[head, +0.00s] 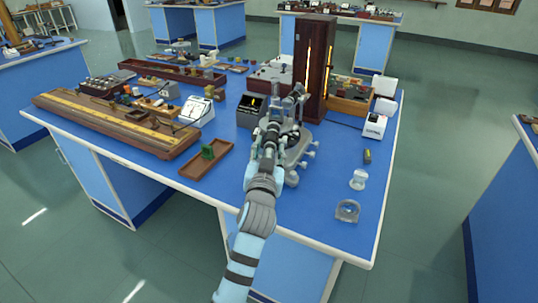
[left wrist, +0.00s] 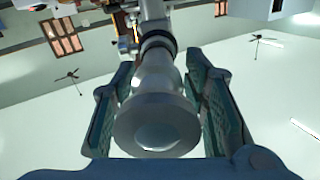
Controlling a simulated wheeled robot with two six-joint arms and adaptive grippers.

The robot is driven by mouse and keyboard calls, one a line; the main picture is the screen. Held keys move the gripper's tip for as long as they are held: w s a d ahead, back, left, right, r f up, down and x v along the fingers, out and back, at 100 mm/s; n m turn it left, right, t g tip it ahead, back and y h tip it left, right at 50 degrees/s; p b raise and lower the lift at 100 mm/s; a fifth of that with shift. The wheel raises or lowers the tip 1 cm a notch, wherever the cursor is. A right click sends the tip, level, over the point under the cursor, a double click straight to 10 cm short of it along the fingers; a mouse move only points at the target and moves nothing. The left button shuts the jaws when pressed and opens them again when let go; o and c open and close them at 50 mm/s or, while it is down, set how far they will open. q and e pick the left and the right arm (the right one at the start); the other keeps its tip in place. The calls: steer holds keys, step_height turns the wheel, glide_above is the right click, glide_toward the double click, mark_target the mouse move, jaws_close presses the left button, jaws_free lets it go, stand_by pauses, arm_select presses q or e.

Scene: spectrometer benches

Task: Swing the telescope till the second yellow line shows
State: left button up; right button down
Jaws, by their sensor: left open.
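The spectrometer (head: 297,150), a grey metal instrument with a round base and levelling screws, stands on the blue bench top. My left gripper (head: 271,132) is at its near side and covers part of it. In the left wrist view the telescope (left wrist: 157,112) points its round eyepiece end at the camera. The two green-padded fingers of the left gripper (left wrist: 160,68) stand apart on either side of the tube; a gap shows at the right, and contact at the left cannot be told. No yellow line can be made out. My right gripper is out of view.
A tall dark lamp housing (head: 313,60) with glowing slits stands behind the spectrometer. A long wooden rail (head: 115,122) and a brown tray (head: 207,172) lie to the left. A clear ring-shaped piece (head: 347,210) and a small white-topped piece (head: 358,180) stand near the right edge.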

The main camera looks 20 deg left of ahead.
arm_select(q)
step_height(320, 180, up, 8)
steer(key=shift+r, duration=0.25)
steer(key=shift+f, duration=0.1)
